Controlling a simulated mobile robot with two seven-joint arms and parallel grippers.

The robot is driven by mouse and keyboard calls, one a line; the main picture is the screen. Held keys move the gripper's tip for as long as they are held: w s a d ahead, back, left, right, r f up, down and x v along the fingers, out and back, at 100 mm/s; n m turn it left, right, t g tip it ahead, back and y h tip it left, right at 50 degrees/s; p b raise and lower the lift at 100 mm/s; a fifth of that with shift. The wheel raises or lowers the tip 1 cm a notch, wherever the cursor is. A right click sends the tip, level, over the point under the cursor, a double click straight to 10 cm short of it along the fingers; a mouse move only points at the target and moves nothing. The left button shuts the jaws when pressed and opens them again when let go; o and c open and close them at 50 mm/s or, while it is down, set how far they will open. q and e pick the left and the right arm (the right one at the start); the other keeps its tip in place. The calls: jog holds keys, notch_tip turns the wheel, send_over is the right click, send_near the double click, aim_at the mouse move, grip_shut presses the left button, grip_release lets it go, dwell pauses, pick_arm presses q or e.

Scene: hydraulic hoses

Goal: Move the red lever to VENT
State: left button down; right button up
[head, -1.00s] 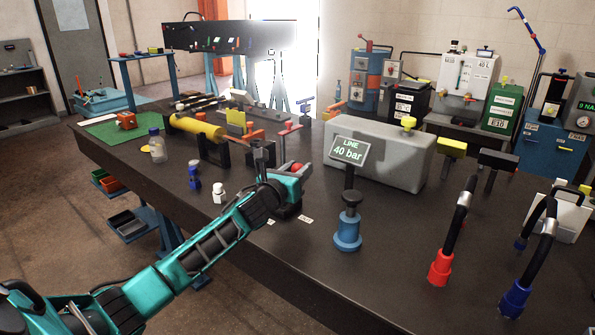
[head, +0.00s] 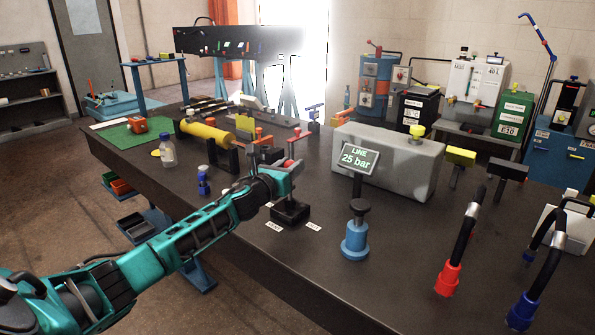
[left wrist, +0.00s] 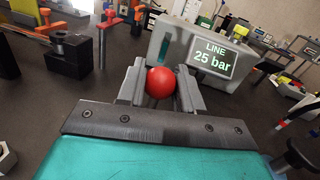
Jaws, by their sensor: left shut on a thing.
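The red lever's round knob (left wrist: 159,83) sits between the two fingers of my left gripper (left wrist: 161,88) in the left wrist view. In the head view, my left gripper (head: 287,172) is shut on this knob, above the lever's black base block (head: 291,212). The lever's shaft is mostly hidden by the gripper. Two small white labels, a left one (head: 274,226) and a right one (head: 313,227), lie on the table in front of the base; their words are too small to read. The line display (head: 359,158) reads 25 bar. My right gripper is not in view.
A blue fitting with a black knob (head: 356,236) stands right of the lever base. A grey tank (head: 389,160) is behind the display. Red-ended (head: 448,278) and blue-ended hoses (head: 522,312) stand at the right. A yellow cylinder (head: 204,132) lies behind my left arm.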

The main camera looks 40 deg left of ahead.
pick_arm(q)
jog(key=shift+a+f, duration=0.15)
jog(key=c, duration=0.9)
grip_release()
jog(key=shift+o, duration=0.6)
jog(key=s+d, duration=0.1)
jog(key=s, duration=1.2)
jog(key=shift+d, duration=0.15)
